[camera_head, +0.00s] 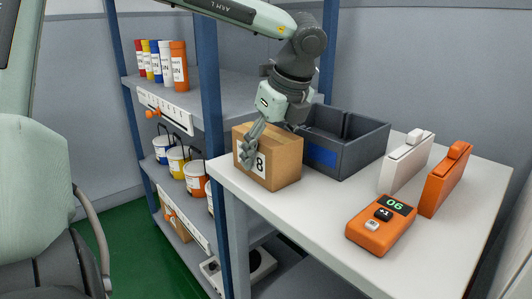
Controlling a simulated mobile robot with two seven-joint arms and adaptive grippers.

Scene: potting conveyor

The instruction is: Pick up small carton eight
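Small carton eight (281,162) is a brown cardboard box with a white label reading "8". It stands upright on the white table (330,215) at its left edge. My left gripper (247,150) comes down from above, with its fingers in front of the carton's labelled face and partly covering the label. The fingers overlap the carton in the picture; I cannot tell whether they touch it or how far apart they are. My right gripper is not in view.
A dark grey open bin (365,148) stands close behind the carton. An orange device showing "06" (380,226), a white case (405,163) and an orange case (444,180) stand to the right. A blue-post shelf (210,100) with tubes and buckets is at left. The front tabletop is clear.

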